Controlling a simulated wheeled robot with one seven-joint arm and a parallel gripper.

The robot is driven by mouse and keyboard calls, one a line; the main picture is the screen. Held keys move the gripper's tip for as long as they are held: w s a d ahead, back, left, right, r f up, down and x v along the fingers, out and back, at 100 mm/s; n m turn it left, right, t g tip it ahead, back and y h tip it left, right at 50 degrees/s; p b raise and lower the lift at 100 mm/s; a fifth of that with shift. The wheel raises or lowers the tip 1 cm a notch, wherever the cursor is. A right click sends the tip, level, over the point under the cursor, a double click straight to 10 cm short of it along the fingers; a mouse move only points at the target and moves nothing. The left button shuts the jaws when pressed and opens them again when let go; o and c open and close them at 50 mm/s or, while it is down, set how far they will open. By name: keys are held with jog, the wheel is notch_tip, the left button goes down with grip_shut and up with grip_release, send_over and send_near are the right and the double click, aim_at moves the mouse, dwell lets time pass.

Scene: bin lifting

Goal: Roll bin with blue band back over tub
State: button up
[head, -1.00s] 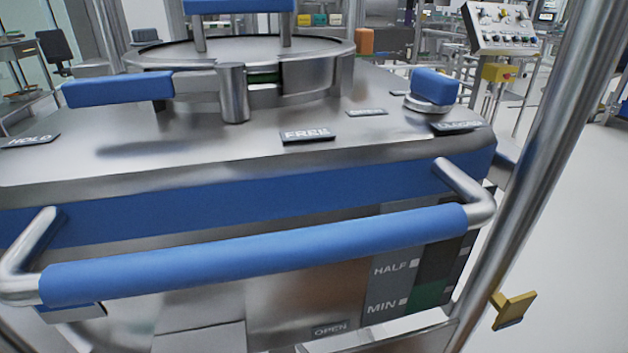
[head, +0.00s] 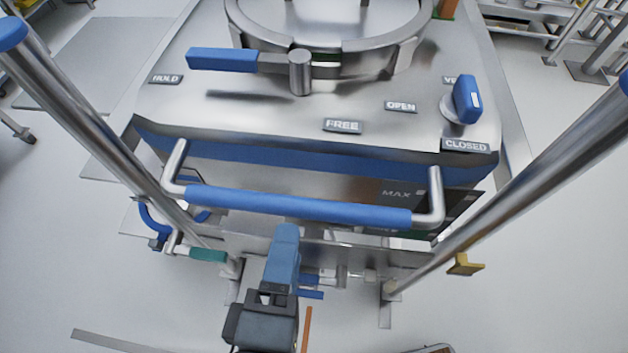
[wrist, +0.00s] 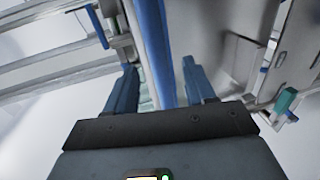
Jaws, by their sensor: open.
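The steel bin with the blue band (head: 330,172) stands in front of me in the head view. A bar handle with a blue grip (head: 330,209) runs across its near side. My gripper (head: 286,232) is just below and in front of this handle, near its middle. In the wrist view my gripper (wrist: 158,80) is open, and a long blue bar (wrist: 152,45) runs between its two fingers. Contact cannot be told. I cannot make out a tub in these views.
A blue lever (head: 222,59) and a blue knob (head: 466,99) are on the bin's top, among labels reading HOLD, FREE, OPEN and CLOSED. Steel posts (head: 520,180) stand left and right of the handle. A yellow knob (head: 465,265) juts from the right post. Grey floor is open at both sides.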

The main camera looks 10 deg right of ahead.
aim_at(295, 217)
jog(key=shift+w+r, duration=0.1)
jog(key=shift+r, duration=0.15)
jog(key=p+x, duration=0.1)
jog(key=x, duration=0.6)
jog(key=shift+w+d, duration=0.15)
jog(key=shift+w, duration=0.1)
jog(key=shift+f, duration=0.1)
grip_shut()
